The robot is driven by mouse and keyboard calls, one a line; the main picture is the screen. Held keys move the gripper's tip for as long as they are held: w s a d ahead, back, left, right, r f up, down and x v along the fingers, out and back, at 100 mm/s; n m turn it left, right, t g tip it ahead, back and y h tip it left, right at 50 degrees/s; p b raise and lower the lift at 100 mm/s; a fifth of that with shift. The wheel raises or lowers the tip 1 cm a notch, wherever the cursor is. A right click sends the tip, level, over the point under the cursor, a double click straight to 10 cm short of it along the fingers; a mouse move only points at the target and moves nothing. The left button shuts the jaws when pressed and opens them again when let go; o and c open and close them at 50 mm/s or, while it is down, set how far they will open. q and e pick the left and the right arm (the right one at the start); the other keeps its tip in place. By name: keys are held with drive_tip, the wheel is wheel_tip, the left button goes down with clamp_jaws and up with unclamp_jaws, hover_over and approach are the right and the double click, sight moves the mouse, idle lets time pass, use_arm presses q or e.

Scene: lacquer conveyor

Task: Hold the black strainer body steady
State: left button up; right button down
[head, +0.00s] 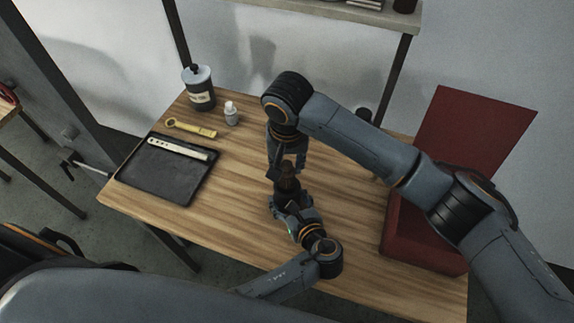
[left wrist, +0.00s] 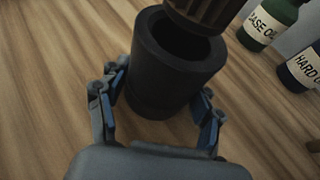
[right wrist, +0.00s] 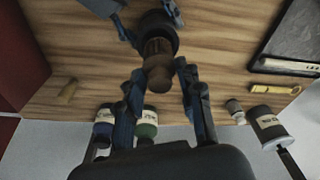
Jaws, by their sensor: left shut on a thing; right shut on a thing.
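The black strainer body (left wrist: 160,85) is an open-topped dark cylinder. In the left wrist view it appears to stand upright on the wooden table, between the fingers of my left gripper (left wrist: 160,110), shut on it. My right gripper (right wrist: 160,95) is shut on a brown ribbed piece (right wrist: 158,68), which also shows above the body's mouth in the left wrist view (left wrist: 208,12). Whether the piece touches the rim I cannot tell. In the head view my right gripper (head: 286,165) is directly above my left gripper (head: 287,205), and the body is mostly hidden.
A black tray (head: 150,185) holding a pale strip, a yellow tool (head: 190,128), a small white bottle (head: 231,114) and a grey can (head: 199,90) are at the left. An open red box (head: 425,245) is at the right. Green (left wrist: 268,22) and blue (left wrist: 300,70) labelled bottles stand behind.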

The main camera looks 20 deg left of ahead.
use_arm(q)
drive_tip(key=shift+f, duration=0.1)
use_arm(e)
drive_tip(key=shift+r, duration=0.9)
drive_tip(key=shift+r, duration=0.15)
drive_tip(key=shift+r, duration=1.4)
use_arm(q)
drive_tip(key=o, duration=1.5)
drive_tip(key=shift+s, duration=0.1)
drive_tip(key=v, duration=1.2)
